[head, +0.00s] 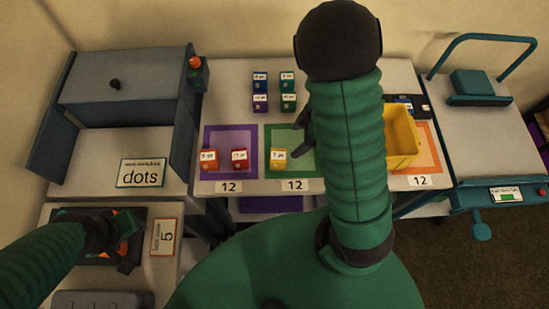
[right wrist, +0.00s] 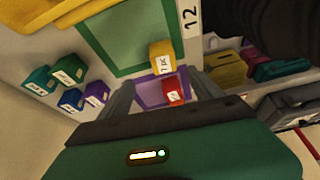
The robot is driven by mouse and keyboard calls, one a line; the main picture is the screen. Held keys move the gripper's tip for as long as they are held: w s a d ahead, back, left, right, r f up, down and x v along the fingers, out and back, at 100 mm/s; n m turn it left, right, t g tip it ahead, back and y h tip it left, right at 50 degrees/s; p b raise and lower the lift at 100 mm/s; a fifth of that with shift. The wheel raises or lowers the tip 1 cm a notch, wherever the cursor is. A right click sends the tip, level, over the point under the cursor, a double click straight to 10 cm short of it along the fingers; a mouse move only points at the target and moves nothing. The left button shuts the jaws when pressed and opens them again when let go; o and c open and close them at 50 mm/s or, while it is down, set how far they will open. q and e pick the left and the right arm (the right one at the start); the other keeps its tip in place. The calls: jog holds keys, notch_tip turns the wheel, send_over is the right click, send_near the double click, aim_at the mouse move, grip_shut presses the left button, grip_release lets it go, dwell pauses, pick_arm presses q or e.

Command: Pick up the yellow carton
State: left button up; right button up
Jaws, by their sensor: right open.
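The yellow carton (head: 278,158) stands on the green-bordered mat (head: 272,134), near its front left corner, with a white label on it. It also shows in the right wrist view (right wrist: 161,55), beyond my fingertips. My right gripper (head: 304,128) is partly hidden behind my own arm; its visible finger is beside the carton, to its upper right in the head view. In the right wrist view the jaws (right wrist: 160,92) are apart with nothing held. My left gripper (head: 115,250) is low at the left over a dark tray; its jaws are unclear.
Several blue, teal and purple cartons (head: 260,82) stand behind. A yellow bin (head: 402,138) is on the orange mat. A grey box (head: 128,88) stands left.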

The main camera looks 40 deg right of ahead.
aim_at(281, 155)
jog(key=b+x, duration=0.1)
jog(key=x, duration=0.2)
jog(key=b+x, duration=0.1)
jog(key=x, duration=0.1)
jog(key=d+b+x, duration=0.1)
jog(key=x, duration=0.2)
jog(key=shift+s+f, duration=0.2)
jog(key=shift+f, duration=0.4)
jog(key=a+f+b, duration=0.1)
jog(key=a+f, duration=0.1)
jog(key=w+a+f+b, duration=0.1)
jog(key=a+f, duration=0.1)
jog(key=shift+f, duration=0.4)
jog(key=shift+w+d+f, duration=0.15)
jog(key=shift+d, duration=0.25)
jog(key=shift+c, duration=0.2)
jog(key=shift+d, duration=0.15)
jog(key=shift+c, duration=2.3)
jog(key=shift+a, duration=0.3)
jog(key=c, duration=0.7)
pick_arm(q)
notch_tip(281, 155, down, 6)
jog(key=d, duration=0.1)
jog(key=shift+s, duration=0.3)
pick_arm(e)
jog(key=c, duration=0.3)
